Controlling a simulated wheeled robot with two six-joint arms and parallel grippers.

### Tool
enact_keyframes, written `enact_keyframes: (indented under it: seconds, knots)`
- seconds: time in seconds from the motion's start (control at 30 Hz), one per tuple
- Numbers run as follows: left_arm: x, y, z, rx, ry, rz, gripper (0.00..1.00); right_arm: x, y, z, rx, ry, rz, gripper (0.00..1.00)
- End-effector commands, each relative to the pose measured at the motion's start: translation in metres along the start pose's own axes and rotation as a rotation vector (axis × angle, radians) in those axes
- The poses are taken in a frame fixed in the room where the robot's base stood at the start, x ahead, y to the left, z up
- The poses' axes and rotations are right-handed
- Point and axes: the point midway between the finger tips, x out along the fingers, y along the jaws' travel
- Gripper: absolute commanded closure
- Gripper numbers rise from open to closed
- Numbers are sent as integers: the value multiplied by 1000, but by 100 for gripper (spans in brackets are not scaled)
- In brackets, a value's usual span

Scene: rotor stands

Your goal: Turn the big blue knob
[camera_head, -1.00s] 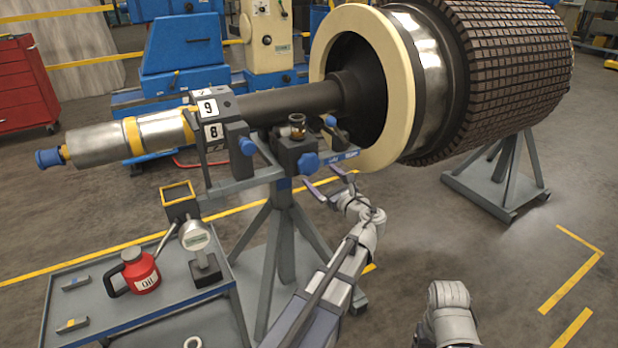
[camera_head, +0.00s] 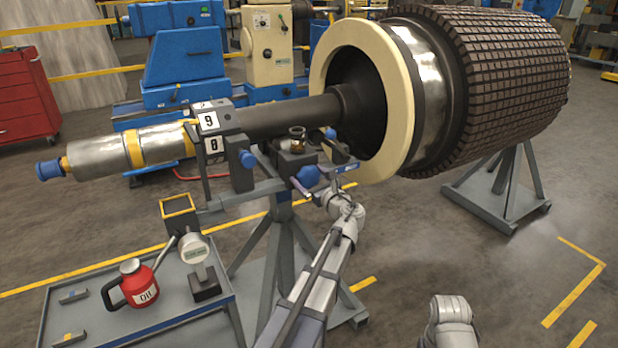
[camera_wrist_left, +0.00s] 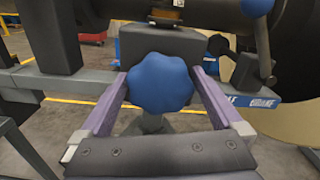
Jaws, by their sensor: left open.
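The big blue knob (camera_head: 308,176) is on the front of a dark block on the rotor stand. In the left wrist view the lobed knob (camera_wrist_left: 160,83) is large and central. My left gripper (camera_head: 312,187) is open at the knob. In the left wrist view its two purple-grey fingers (camera_wrist_left: 158,95) lie to the left and right of the knob, with a gap visible at each side. I cannot tell how deep the knob sits between them. My right gripper is not in view; only part of my right arm shows at the bottom of the head view.
The large rotor (camera_head: 510,75) and its shaft (camera_head: 285,112) rest on stands. Smaller blue knobs (camera_head: 247,159) sit close by. A grey cart (camera_head: 150,335) at the lower left holds a red oil can (camera_head: 140,286) and a dial gauge (camera_head: 195,249). The floor at right is open.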

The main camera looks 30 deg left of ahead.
Motion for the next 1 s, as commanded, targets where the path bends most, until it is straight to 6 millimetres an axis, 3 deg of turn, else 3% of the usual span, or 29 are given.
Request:
enact_keyframes:
  seconds: [0.17,0.77,1.0]
  knots:
    - [0,0,0,0,0,0,0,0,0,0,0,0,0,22]
    - [0,0,0,0,0,1,67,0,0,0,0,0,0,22]
    - [0,0,0,-27,0,1,67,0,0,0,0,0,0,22]
